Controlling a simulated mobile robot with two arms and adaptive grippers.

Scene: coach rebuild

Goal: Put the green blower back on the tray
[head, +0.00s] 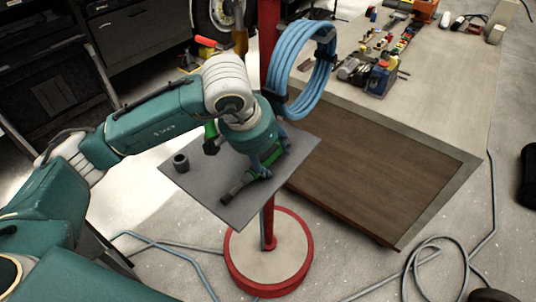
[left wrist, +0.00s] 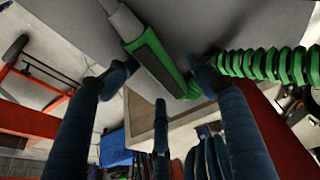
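My left gripper (head: 272,163) is over the blower's body from above. In the left wrist view the blower's green body (left wrist: 158,60) lies between and just beyond the spread blue fingertips of my left gripper (left wrist: 160,72). The fingers look open; contact is unclear. A green ribbed hose (left wrist: 265,65) shows at the right there. My right gripper is not in view.
A small dark cup (head: 181,162) stands on the tray's left corner. A blue hose coil (head: 303,68) hangs on the red pole close to my left wrist. A brown panel (head: 372,170) lies right of the tray. Several tools lie at the back right.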

